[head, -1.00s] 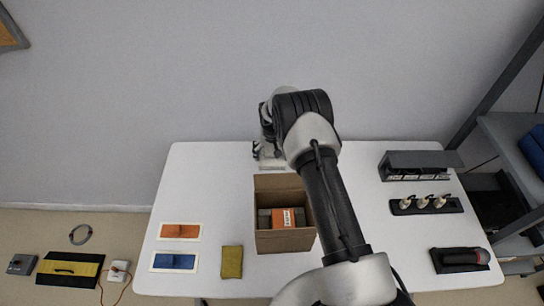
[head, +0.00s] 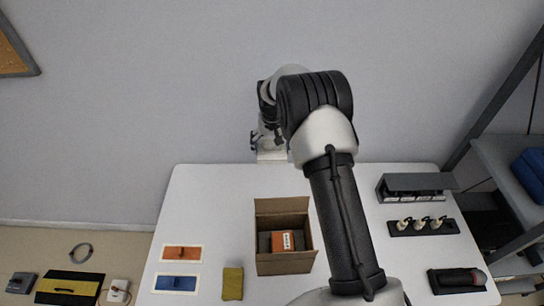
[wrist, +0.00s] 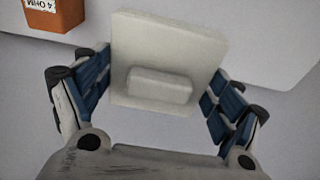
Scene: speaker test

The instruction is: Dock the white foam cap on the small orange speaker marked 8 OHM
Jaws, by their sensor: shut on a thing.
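My gripper (wrist: 162,100) is shut on the white foam cap (wrist: 155,50), a square pad with a raised block on its face. In the head view the cap (head: 271,155) hangs below my gripper, at the table's back edge. An orange block (wrist: 58,15) with a white label reading 4 OHM, upside down, is cut off at the wrist view's top left, apart from the cap. In the head view an orange block (head: 283,247) with a white label sits in an open cardboard box (head: 285,266) between dark pieces. Its label is too small to read.
The white table (head: 218,210) bears orange (head: 181,253) and blue (head: 176,283) panels and a mustard cloth (head: 233,284) at left. At right are a grey rack (head: 415,183), a holder with white-tipped items (head: 424,226) and a dark tray (head: 456,281). My arm hides the middle right.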

